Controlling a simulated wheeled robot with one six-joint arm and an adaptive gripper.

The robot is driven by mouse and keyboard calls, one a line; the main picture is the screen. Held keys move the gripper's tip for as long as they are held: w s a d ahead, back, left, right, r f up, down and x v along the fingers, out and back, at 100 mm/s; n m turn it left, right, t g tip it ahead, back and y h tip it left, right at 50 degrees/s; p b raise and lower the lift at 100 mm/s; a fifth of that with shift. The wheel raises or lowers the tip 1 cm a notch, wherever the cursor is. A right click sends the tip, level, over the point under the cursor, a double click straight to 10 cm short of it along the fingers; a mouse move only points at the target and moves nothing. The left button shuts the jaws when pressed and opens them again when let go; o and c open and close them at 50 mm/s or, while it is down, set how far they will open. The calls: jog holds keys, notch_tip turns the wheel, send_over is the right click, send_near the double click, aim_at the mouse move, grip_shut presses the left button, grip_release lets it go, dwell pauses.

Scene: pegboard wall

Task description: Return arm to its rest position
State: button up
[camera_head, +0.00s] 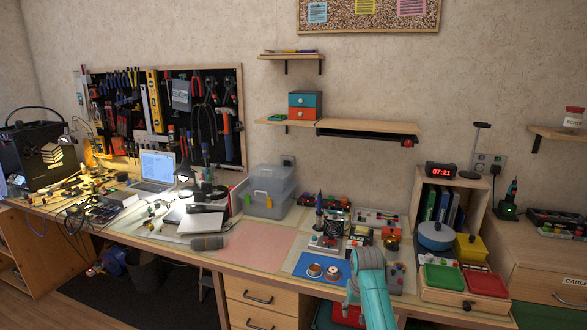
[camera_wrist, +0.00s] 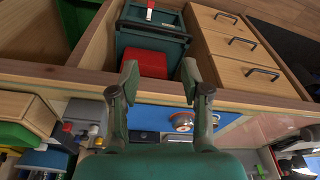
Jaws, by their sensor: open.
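My gripper (camera_wrist: 160,82) shows in the wrist view with its two fingers spread apart and nothing between them. Past the fingertips are the front edge of the workbench (camera_wrist: 60,78) and the open space under it. In the head view my teal arm reaches up from the bottom edge, over the front right part of the workbench (camera_head: 215,262). The fingers cannot be made out in that view.
A blue mat with round tins (camera_head: 315,270) lies left of my arm. Green (camera_head: 444,277) and red (camera_head: 486,283) trays stand to its right. A green toolbox (camera_wrist: 150,45) and drawers (camera_wrist: 235,45) are below the bench. The pink mat (camera_head: 262,247) is clear.

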jog(key=s+f+t, duration=0.3)
jog(key=s+f, duration=1.1)
jog(key=f, duration=0.5)
jog(key=s+f+t, duration=0.2)
jog(key=s, duration=0.8)
jog(key=s+f+t, duration=0.1)
jog(key=s+f, duration=0.1)
jog(key=s, duration=0.7)
jog(key=s+r+t, duration=0.2)
jog(key=s+r, duration=0.2)
jog(key=s, duration=0.7)
jog(key=s+r+t, duration=0.4)
jog(key=s+r, duration=1.6)
jog(key=r, duration=0.5)
jog(key=shift+n+t, duration=0.3)
jog(key=shift+s, duration=0.1)
